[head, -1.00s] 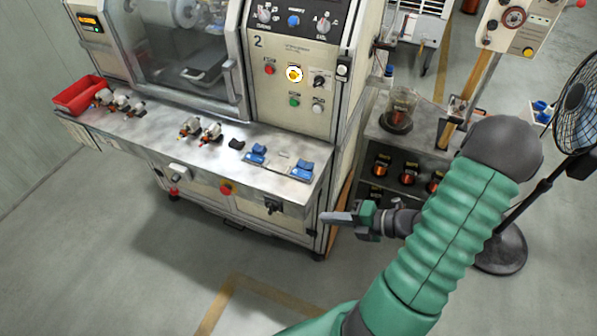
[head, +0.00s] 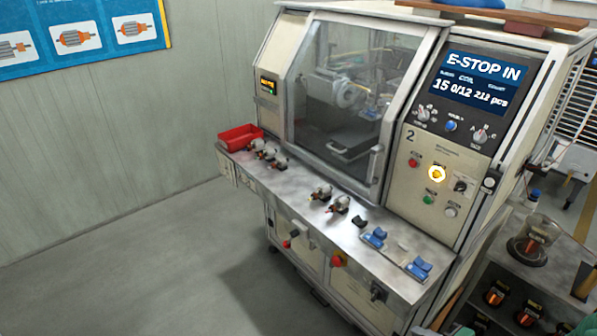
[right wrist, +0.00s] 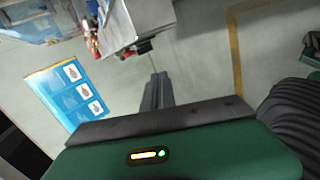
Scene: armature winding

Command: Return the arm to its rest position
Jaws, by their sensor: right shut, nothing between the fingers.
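My right gripper (right wrist: 157,90) shows in the right wrist view with its dark fingers together and nothing between them. It points toward the floor, apart from the machine. In the head view only small green parts of my right arm show at the bottom right edge; most of the arm is out of frame. My left gripper is not in view. The winding machine (head: 432,195) stands in the middle of the head view with its clear door (head: 340,90) down. Its display (head: 484,82) reads "E-STOP IN". A round yellow button (head: 437,174) is lit.
The machine's front shelf (head: 295,205) holds a red bin (head: 240,138), several armatures (head: 321,192) and blue blocks (head: 374,238). A rack of copper spools (head: 495,292) with a glass jar (head: 533,240) stands at the right. The floor (head: 130,260) at the left is clear.

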